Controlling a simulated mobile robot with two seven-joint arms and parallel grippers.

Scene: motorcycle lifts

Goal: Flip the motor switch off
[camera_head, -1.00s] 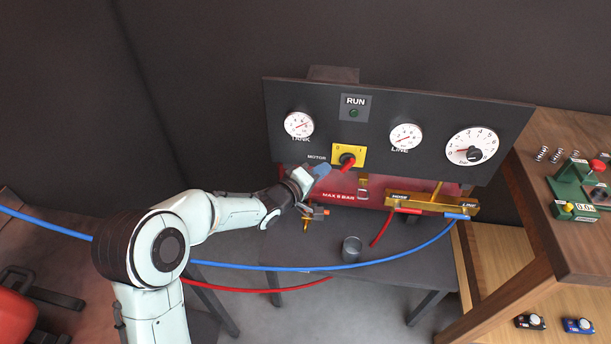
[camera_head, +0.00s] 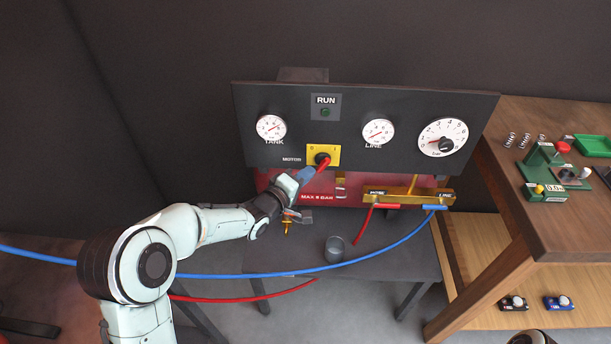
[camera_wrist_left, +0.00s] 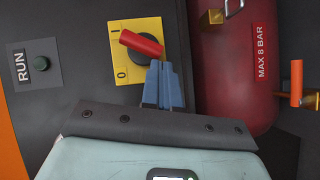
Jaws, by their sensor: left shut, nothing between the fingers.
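The motor switch is a yellow plate (camera_head: 332,150) with a black hub and a red lever (camera_head: 322,164), on the dark panel beside the word MOTOR. The plate (camera_wrist_left: 117,57) carries the marks 0 and I in the left wrist view, where the red lever (camera_wrist_left: 142,43) slants across it. I cannot tell surely which mark the lever selects. My left gripper (camera_head: 308,173) is shut and empty, its blue fingertips (camera_wrist_left: 161,68) right beside the lever and hub; contact is unclear. The RUN lamp (camera_head: 325,112) is dark green. My right gripper is not visible.
A red tank (camera_head: 316,187) sits behind and below the panel (camera_head: 400,105). A brass manifold (camera_head: 405,197) with red and blue hoses is to the right. A grey cup (camera_head: 335,248) stands on the dark table. A wooden bench (camera_head: 555,225) is at far right.

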